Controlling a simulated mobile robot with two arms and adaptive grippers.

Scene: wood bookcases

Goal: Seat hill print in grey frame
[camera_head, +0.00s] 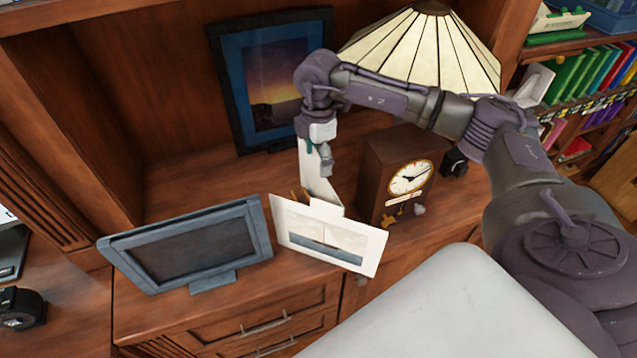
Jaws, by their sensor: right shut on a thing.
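The grey frame (197,249) stands on the cabinet top at the left, tilted back on a small foot, with a dark, blank inside. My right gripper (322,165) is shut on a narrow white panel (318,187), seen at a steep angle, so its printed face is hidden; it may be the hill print. The panel's lower end is behind a white-bordered print (329,237) that shows what looks like a boat on water. I cannot tell whether the two touch. My right gripper is right of the grey frame and above the cabinet top. My left gripper is not in view.
A wooden clock (398,180) stands just right of the panel, with a lamp shade (424,58) behind it. A blue-matted sunset picture in a dark frame (229,90) leans at the back. The cabinet top (215,195) is bare behind the grey frame.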

